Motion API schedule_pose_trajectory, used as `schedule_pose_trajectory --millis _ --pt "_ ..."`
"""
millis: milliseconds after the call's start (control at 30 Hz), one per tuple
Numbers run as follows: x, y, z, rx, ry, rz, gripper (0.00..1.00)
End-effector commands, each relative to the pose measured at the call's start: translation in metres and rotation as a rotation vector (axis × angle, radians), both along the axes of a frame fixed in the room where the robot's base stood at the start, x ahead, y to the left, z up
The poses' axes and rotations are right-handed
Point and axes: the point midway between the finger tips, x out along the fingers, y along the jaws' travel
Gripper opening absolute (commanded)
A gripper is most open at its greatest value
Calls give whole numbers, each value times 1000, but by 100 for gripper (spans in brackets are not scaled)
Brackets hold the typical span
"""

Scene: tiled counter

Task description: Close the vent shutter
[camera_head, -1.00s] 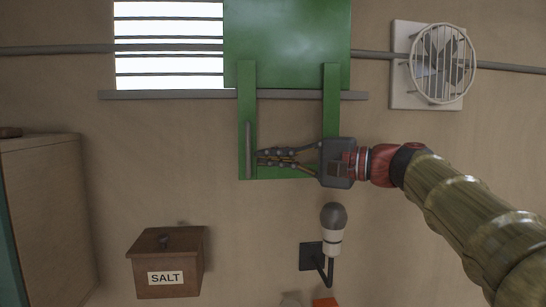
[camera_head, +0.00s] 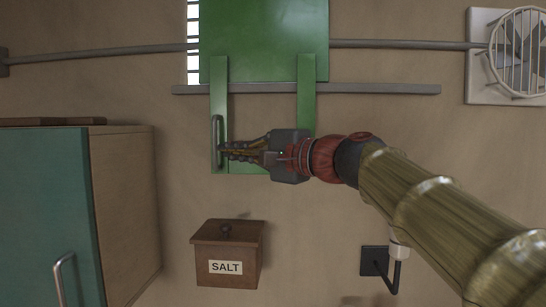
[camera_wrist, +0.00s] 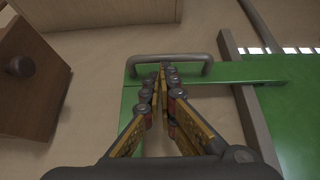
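The green vent shutter (camera_head: 265,40) hangs on the wall in front of the bright slatted vent (camera_head: 193,45). Only a narrow strip of the vent shows at the shutter's left edge. The shutter's green frame extends downward and carries a grey bar handle (camera_head: 216,140) on its left side; the handle also shows in the wrist view (camera_wrist: 195,58). My gripper (camera_head: 224,150) reaches leftward across the lower frame. Its fingers are together, with their tips at the inner side of the handle, seemingly against it. In the wrist view the fingertips (camera_wrist: 162,70) meet at the bar's middle.
A grey rail (camera_head: 385,89) runs below the shutter, and a pipe (camera_head: 110,56) crosses the wall. A salt box (camera_head: 228,255) hangs below my gripper. A teal-fronted cabinet (camera_head: 45,210) stands left, a fan (camera_head: 520,50) is at upper right, and a lamp's black mount (camera_head: 374,261) is lower right.

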Motion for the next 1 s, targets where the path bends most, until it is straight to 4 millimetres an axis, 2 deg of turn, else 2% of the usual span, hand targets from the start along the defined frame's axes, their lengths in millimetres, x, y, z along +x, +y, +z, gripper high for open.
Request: schedule_pose_trajectory --millis 33,100,333,833,1000 --pt "-3 13 2 1 -2 8 0" --pt "-3 25 2 1 -3 6 0" --pt "-2 47 2 1 -2 4 0" --pt "-2 50 2 1 -2 2 0" --pt "-9 39 3 2 -2 1 0"
